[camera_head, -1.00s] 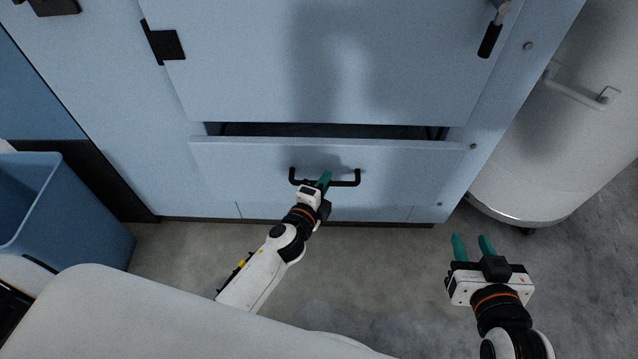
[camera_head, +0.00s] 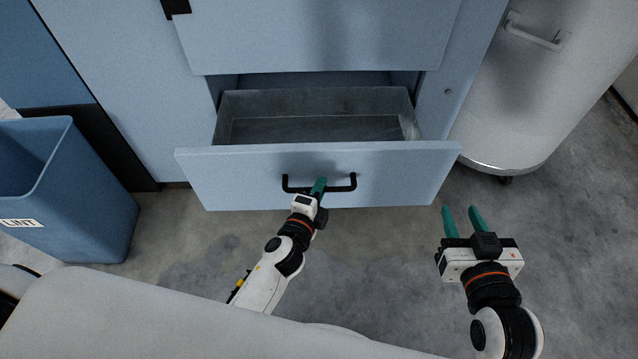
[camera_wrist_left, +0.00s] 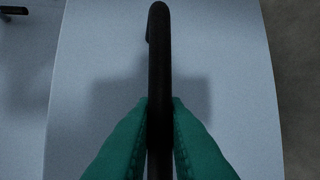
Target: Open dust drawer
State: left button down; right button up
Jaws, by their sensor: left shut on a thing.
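The dust drawer (camera_head: 240,180) is a light blue front with a grey metal tray behind it, low in the blue machine. It stands well out from the machine, and the inside of the tray (camera_head: 320,128) shows, with no clear contents. Its black bar handle (camera_head: 343,188) is on the front. My left gripper (camera_head: 318,187) is shut on the handle. In the left wrist view the green fingers press on both sides of the black handle bar (camera_wrist_left: 159,70). My right gripper (camera_head: 462,221) is open and empty, to the right of the drawer above the floor.
A blue bin (camera_head: 85,205) marked LINT stands at the left. A white rounded container (camera_head: 540,95) on casters stands at the right. A blue door panel (camera_head: 320,35) is above the drawer. Bare concrete floor (camera_head: 390,265) lies in front.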

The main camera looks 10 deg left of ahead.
pick_arm(q)
jog(key=shift+s, duration=0.15)
pick_arm(e)
jog(key=shift+s, duration=0.1)
pick_arm(q)
jog(key=c, duration=1.5)
grip_release()
pick_arm(e)
jog(key=shift+f, duration=0.1)
pick_arm(q)
jog(key=shift+o, duration=0.2)
